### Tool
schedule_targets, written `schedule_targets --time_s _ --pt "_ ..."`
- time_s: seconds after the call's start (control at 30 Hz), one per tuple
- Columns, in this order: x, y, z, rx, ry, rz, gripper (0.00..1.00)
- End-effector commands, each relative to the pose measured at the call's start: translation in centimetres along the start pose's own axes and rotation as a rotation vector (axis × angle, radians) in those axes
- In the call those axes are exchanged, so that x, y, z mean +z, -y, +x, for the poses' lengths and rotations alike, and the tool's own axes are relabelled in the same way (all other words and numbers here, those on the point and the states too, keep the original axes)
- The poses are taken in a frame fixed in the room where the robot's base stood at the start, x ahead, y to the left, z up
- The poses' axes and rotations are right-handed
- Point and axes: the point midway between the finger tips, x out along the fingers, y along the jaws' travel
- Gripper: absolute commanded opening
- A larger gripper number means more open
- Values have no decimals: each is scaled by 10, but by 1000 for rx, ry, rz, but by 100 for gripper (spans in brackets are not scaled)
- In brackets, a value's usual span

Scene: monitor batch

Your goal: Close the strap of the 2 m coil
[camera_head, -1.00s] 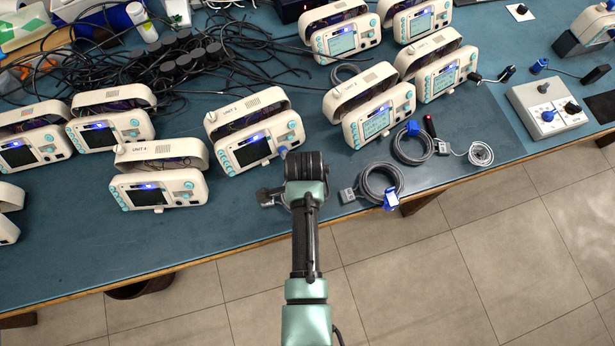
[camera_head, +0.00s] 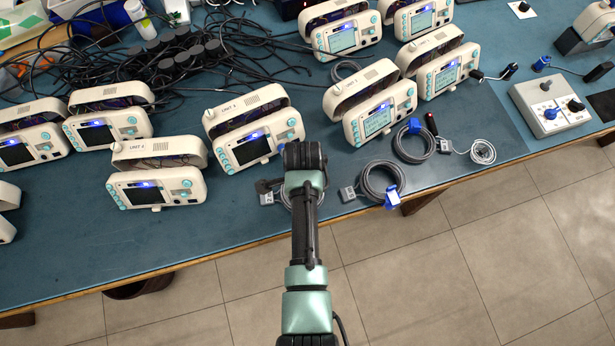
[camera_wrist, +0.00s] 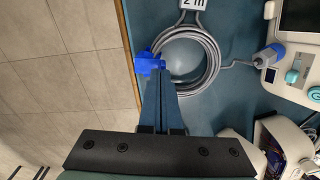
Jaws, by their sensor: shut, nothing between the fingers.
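The 2 m coil (camera_wrist: 212,58) is a ring of grey cable lying flat near the table's front edge, with a grey "2 m" tag (camera_wrist: 193,4). In the head view my arm hides most of it; its tag (camera_head: 266,197) shows left of my wrist. A blue strap (camera_wrist: 147,63) sits on the coil's side nearest the table edge. My gripper (camera_wrist: 158,74) is shut and empty, its fingertips at the strap and overlapping it in the wrist view. I cannot tell whether they touch, or whether the strap is fully closed.
Two more grey coils with blue straps, one in front (camera_head: 382,182) and one behind (camera_head: 412,141), lie to the right. A paler coil (camera_head: 482,152) lies beyond. Several monitors, one nearest (camera_head: 253,148), stand behind the coil. The table edge (camera_wrist: 130,60) is close beside the strap.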

Motion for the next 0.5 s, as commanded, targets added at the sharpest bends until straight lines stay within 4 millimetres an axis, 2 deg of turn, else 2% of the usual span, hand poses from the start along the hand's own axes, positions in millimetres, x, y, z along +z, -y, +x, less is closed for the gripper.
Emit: schedule_targets --time_s 0.23,0.5 --pt "0 0 -5 0 0 0 0" --pt "0 0 -33 0 0 0 0"
